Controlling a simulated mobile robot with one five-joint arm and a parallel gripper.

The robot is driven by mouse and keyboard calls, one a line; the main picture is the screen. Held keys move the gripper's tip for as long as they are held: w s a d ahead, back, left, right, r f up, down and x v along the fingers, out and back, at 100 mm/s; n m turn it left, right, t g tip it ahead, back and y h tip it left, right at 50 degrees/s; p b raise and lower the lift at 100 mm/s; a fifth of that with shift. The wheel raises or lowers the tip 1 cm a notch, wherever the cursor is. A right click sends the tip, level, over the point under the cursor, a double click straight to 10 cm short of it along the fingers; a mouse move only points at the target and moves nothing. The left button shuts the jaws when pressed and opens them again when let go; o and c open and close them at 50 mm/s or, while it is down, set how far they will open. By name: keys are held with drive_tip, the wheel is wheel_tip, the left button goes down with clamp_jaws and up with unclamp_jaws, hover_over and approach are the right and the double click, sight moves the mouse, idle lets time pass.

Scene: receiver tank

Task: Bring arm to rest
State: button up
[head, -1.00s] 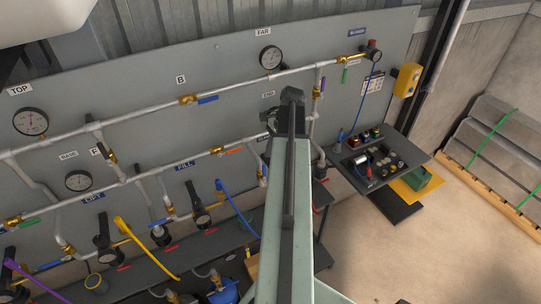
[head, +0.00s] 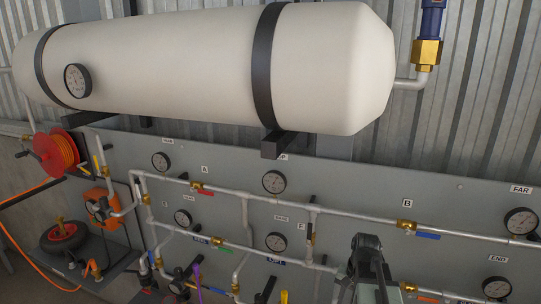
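My arm's dark end, with my gripper (head: 367,245), shows at the lower right of the head view, in front of the grey panel (head: 350,185). Only its top part is in the picture; the rest of the arm is cut off by the bottom edge. The fingers cannot be made out, so I cannot tell whether they are open or shut. I see nothing held. Pipes and a valve with an orange handle (head: 427,299) show close beside the arm's end in the picture; I cannot judge the gap between them.
A large white tank (head: 180,55) with black straps hangs above the panel. Gauges, such as the FAR gauge (head: 521,222), and valves with blue (head: 428,237) and red handles line the pipes. A red hose reel (head: 56,152) and a wheel (head: 64,236) stand at the left.

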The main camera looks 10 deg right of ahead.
drive_tip(key=a+n+h, duration=0.1)
drive_tip(key=a+n, duration=0.7)
drive_tip(key=a, duration=0.8)
wheel_tip(320, 180, down, 12)
drive_tip(key=s+b, duration=0.1)
drive_tip(key=b, duration=1)
drive_tip(key=shift+s+m+b, duration=0.3)
drive_tip(key=shift+s+b, duration=0.05)
drive_tip(key=shift+b, duration=0.05)
drive_tip(key=shift+d, duration=0.1)
